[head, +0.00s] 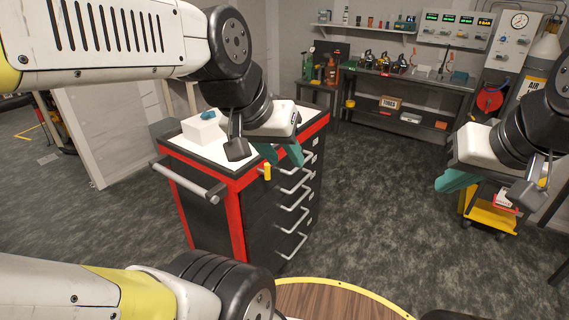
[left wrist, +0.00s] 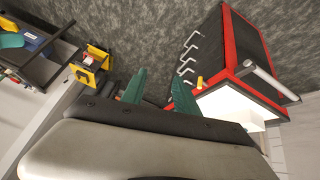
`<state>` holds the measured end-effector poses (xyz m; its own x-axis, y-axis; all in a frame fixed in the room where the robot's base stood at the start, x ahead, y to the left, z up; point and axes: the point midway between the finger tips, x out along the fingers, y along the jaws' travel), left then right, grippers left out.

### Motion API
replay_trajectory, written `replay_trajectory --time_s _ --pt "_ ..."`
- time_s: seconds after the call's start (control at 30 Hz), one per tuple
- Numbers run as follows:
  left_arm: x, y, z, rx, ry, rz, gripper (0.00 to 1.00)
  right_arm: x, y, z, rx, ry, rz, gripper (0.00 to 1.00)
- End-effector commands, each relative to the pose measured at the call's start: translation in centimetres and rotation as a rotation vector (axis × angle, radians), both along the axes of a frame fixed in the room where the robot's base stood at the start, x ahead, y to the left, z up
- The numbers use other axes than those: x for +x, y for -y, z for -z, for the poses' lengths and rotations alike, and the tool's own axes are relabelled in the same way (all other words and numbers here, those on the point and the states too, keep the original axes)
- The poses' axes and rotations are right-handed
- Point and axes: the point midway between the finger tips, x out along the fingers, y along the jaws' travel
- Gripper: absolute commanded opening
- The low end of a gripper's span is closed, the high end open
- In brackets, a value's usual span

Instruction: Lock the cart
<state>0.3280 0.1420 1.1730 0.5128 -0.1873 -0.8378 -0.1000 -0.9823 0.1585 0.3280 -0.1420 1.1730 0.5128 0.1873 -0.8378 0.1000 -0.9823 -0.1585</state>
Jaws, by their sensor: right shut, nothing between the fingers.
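The cart (head: 237,203) is black with red edges, a white top and several grey drawer handles. It stands left of centre in the head view, and at upper right in the left wrist view (left wrist: 250,50).
A grey push handle (head: 188,183) juts from the cart's left side. A white box with a blue item (head: 203,131) sits on top. A yellow trolley (head: 492,213) stands at right. A workbench (head: 405,80) lines the back wall. Open floor (head: 370,190) lies right of the cart.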

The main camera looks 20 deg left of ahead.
Motion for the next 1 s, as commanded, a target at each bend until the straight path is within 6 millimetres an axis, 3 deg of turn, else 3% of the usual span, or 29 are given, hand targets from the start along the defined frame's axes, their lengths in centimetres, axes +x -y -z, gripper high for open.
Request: replay_trajectory --time_s 0.3,0.37,0.47,0.67,1.0 --pt "0.0 0.0 0.0 0.000 0.000 0.000 0.36 0.0 0.0 0.0 0.000 0.000 0.000 0.00" --pt "0.0 0.0 0.0 0.002 -0.002 0.001 0.46 0.0 0.0 0.0 0.000 0.000 0.000 0.00" --pt "0.3 -0.2 0.6 0.023 -0.030 0.016 0.46 0.0 0.0 0.0 0.000 0.000 0.000 0.00" --pt "2.2 -2.0 4.6 0.190 -0.213 0.124 0.46 0.0 0.0 0.0 0.000 0.000 0.000 0.00" --pt "6.5 -7.1 12.7 0.655 -0.586 0.403 0.46 0.0 0.0 0.0 0.000 0.000 0.000 0.00"
